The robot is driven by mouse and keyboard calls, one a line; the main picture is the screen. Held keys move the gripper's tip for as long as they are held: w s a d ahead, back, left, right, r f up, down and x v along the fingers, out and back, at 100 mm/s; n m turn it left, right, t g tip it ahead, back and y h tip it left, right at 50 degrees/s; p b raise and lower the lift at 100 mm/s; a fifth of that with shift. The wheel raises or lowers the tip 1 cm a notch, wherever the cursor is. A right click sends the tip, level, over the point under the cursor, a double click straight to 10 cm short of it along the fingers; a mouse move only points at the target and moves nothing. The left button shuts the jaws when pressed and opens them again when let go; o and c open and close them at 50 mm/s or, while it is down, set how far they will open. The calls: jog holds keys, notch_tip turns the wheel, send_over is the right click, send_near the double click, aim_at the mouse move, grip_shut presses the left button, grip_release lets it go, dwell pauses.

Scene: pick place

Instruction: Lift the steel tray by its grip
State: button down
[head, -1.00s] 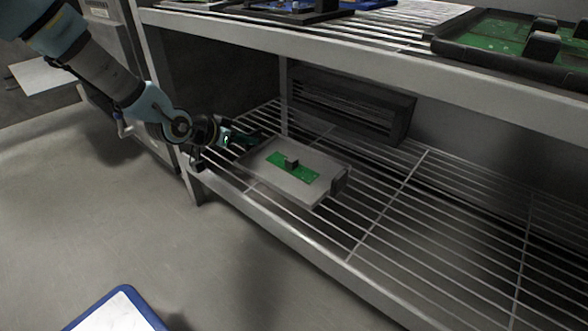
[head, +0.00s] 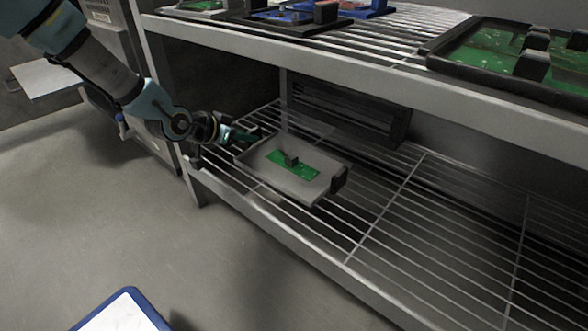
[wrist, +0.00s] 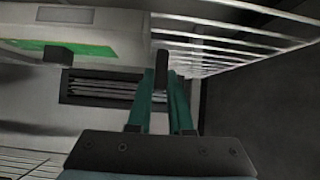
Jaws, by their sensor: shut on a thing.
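The steel tray (head: 275,177) is a shallow grey rectangle on or just above the wire lower shelf; I cannot tell whether its underside is clear of the wires. A green circuit board (head: 304,168) with a black block lies on it. My gripper (head: 252,135) reaches in from the left to the tray's far left end. In the wrist view, my teal fingers (wrist: 161,82) are closed around a dark upright grip (wrist: 161,62) beside the tray (wrist: 120,20). Another dark grip (head: 339,179) shows at the tray's right end.
The upper shelf (head: 400,75) runs above the tray and holds several boards and dark trays (head: 510,60). A dark slatted box (head: 345,110) stands behind the tray. The lower shelf (head: 440,230) is bare to the right. A blue-edged white panel (head: 125,312) is at the bottom.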

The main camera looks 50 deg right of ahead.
jog(key=shift+r, duration=0.15)
jog(key=w+a+p, duration=0.1)
jog(key=a+p, duration=0.6)
jog(key=a, duration=1.7)
jog(key=shift+w+r+p, duration=0.15)
jog(key=shift+r+p, duration=0.25)
jog(key=shift+r, duration=0.05)
dwell(0.4)
